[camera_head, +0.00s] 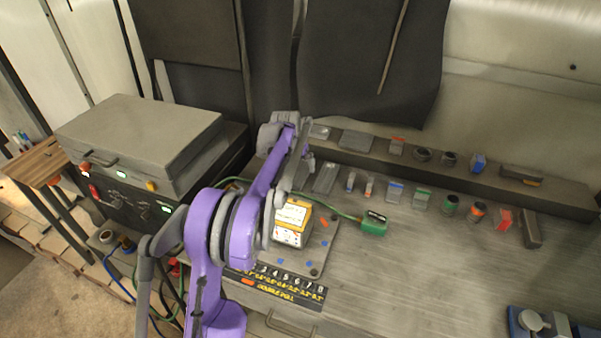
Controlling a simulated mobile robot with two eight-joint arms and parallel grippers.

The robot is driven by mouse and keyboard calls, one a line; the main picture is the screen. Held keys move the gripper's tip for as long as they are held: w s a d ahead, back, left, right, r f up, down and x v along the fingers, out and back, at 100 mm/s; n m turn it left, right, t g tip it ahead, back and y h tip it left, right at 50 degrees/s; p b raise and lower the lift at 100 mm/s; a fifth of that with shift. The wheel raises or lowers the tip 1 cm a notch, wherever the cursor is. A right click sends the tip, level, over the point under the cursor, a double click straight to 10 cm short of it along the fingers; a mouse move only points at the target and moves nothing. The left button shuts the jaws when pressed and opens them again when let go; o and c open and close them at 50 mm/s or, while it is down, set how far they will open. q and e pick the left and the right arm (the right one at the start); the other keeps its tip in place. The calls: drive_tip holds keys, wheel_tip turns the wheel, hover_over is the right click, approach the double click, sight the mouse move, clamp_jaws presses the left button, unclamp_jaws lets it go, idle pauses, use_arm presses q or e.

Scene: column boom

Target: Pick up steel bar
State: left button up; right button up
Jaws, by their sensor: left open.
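Several grey metal pieces lie on the workbench, and I cannot tell for sure which is the steel bar. A flat grey bar (325,178) lies just right of my left gripper. Another grey bar (531,229) lies at the right end of the front row. My left gripper (295,178) is open and points down over the bench, left of the nearer bar. Its fingertips are small and partly hidden by my own purple arm. My right gripper is out of view.
A yellow-and-white box (292,222) stands on a grey plate (318,258) below my left gripper. A green block (374,223) has a cable. Small coloured pieces line the bench and the raised ledge (565,195) behind. A grey-lidded machine (140,140) stands left.

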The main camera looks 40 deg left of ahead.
sight(301, 170)
use_arm(q)
drive_tip(key=x, duration=0.3)
drive_tip(key=shift+w+f, duration=0.1)
drive_tip(key=shift+w, duration=0.05)
drive_tip(key=shift+d, duration=0.1)
drive_tip(key=shift+c, duration=1.1)
clamp_jaws()
